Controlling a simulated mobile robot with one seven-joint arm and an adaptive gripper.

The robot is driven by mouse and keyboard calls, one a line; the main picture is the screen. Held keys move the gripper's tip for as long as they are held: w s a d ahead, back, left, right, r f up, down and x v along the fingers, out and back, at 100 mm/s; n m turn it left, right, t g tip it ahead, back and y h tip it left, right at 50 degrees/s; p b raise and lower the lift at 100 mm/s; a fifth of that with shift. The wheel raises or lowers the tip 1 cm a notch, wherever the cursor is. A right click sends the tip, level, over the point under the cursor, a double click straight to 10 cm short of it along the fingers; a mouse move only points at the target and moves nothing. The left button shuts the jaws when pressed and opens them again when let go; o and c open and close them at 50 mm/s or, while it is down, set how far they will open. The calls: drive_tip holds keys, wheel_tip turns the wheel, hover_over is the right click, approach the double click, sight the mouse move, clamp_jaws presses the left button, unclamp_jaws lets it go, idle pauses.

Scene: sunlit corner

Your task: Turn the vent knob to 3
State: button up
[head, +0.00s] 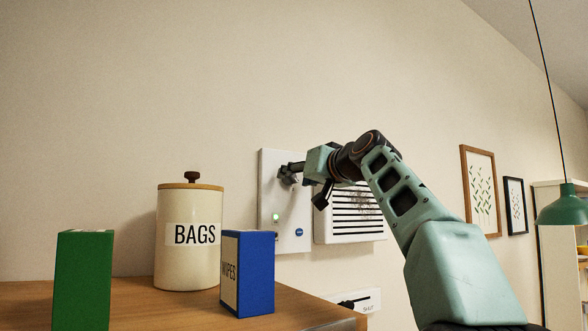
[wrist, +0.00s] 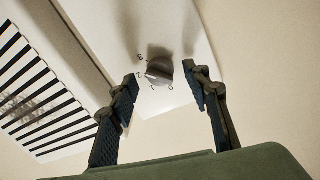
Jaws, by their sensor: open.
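The vent knob (wrist: 159,70) is a dark round knob on a white wall panel (head: 287,237). Printed marks 0, 1, 2 and 3 run around it in the wrist view. A pale mark on its left side seems to point near 2; I cannot tell exactly. My gripper (wrist: 167,78) is open, its dark fingers on either side of the knob with gaps, not visibly touching it. In the head view my gripper (head: 289,175) is at the panel's upper part and hides the knob.
A slatted vent (head: 352,215) is right of the panel. A cream BAGS canister (head: 188,262), blue WIPES box (head: 254,275) and green box (head: 83,280) stand on a wooden counter (head: 290,306) below left. A lever plate (head: 357,301) is low on the wall.

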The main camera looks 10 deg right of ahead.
drive_tip(key=shift+p+x, duration=0.3)
drive_tip(key=shift+x, duration=0.65)
drive_tip(key=c, duration=1.2)
drive_tip(key=shift+o, duration=0.2)
drive_tip(key=shift+m, duration=1.5)
drive_tip(key=o, duration=1.2)
drive_tip(key=shift+c, duration=0.2)
